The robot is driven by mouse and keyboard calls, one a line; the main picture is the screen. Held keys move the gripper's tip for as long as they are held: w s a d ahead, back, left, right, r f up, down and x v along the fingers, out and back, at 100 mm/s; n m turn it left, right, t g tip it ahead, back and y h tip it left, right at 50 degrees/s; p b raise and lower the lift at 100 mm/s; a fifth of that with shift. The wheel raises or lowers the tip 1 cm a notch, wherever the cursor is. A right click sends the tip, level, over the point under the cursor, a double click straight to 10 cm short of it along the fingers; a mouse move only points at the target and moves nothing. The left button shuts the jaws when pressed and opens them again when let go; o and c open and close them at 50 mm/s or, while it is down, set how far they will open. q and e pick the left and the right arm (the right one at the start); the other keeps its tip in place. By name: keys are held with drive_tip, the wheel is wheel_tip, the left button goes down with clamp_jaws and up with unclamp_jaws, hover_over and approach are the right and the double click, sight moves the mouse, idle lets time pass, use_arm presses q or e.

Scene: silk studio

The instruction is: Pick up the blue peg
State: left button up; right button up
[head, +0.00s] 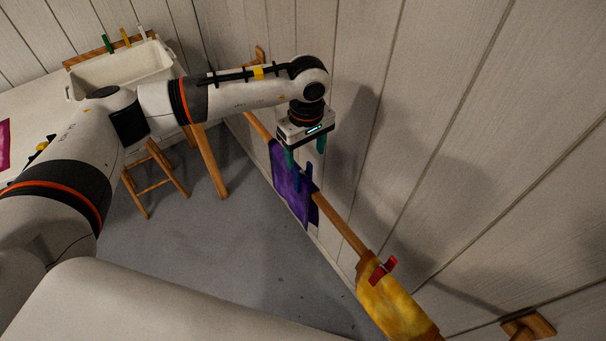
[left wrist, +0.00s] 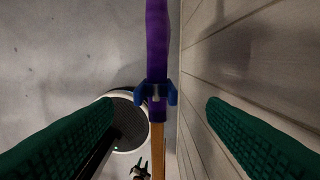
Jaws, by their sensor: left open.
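The blue peg (head: 310,172) is clipped on the wooden rail at the edge of the purple cloth (head: 290,187). In the left wrist view the blue peg (left wrist: 157,93) straddles the rail where the purple cloth ends. My left gripper (head: 305,153) points down just above the peg, with green fingers. It is open and empty. In the left wrist view its fingers stand to either side of the peg, apart from it. My right gripper is not in view.
The wooden rail (head: 340,222) runs along the panelled wall. A yellow cloth (head: 393,305) hangs nearer on it, held by a red peg (head: 382,270). A white tub (head: 120,70), a wooden stool (head: 152,178) and other pegs are at the left. Grey floor is open below.

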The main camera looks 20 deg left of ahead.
sight(303, 174)
use_arm(q)
wheel_tip(303, 174, down, 5)
drive_tip(key=shift+r+p, duration=0.2)
drive_tip(key=shift+p, duration=0.4)
drive_tip(key=f, duration=0.1)
drive_tip(key=f+p, duration=0.1)
drive_tip(key=f, duration=0.1)
drive_tip(key=f+p, duration=0.1)
drive_tip(key=f, duration=0.1)
drive_tip(key=shift+s+a, duration=0.2)
drive_tip(key=shift+s, duration=0.05)
drive_tip(key=shift+f, duration=0.2)
drive_tip(key=c, duration=1)
